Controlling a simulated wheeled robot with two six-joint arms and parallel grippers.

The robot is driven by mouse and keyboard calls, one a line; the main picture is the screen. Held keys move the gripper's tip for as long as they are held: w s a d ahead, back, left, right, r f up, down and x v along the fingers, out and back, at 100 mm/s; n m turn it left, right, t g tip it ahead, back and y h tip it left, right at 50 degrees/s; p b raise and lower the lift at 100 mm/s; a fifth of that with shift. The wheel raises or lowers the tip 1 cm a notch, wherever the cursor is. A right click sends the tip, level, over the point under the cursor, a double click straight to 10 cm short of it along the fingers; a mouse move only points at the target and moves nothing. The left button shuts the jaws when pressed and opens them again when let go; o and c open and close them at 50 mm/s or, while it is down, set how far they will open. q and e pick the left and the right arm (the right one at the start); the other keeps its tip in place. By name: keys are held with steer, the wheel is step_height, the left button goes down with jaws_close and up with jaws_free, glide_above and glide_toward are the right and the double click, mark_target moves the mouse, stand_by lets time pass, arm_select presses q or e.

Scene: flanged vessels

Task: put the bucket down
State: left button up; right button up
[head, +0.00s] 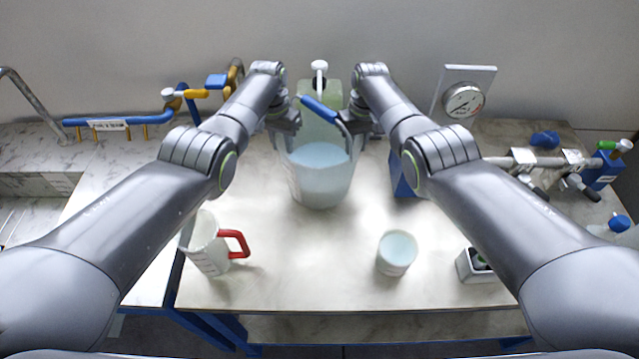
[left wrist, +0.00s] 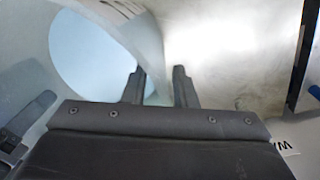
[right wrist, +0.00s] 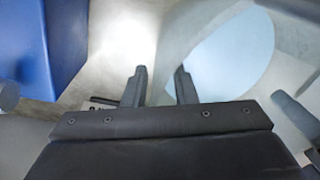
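The bucket (head: 320,180) is translucent, with pale blue liquid inside and a blue-gripped handle (head: 322,110) at its far side. It looks upright, over the back middle of the table. I cannot tell whether its base touches the table. My left gripper (head: 287,122) is at its left rim. In the left wrist view the left fingers (left wrist: 158,85) stand close on either side of the bucket wall. My right gripper (head: 357,125) is at its right rim. In the right wrist view the right fingers (right wrist: 160,85) straddle the wall likewise. Fingertip contact is partly hidden.
A white jug (head: 205,250) with a red handle stands front left on the table (head: 300,270). A cup (head: 397,255) of pale liquid and a small grey box (head: 468,265) are front right. A blue block (head: 403,178) is close right of the bucket. The front middle is clear.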

steer(key=shift+r, duration=0.8)
arm_select(q)
step_height(320, 180, up, 12)
steer(key=shift+a, duration=0.4)
arm_select(e)
step_height(320, 180, up, 10)
steer(key=shift+w+d+r, duration=0.15)
steer(key=shift+d+r, duration=0.05)
steer(key=shift+d, duration=0.2)
arm_select(q)
steer(key=shift+f, duration=0.15)
arm_select(e)
steer(key=shift+f, duration=0.1)
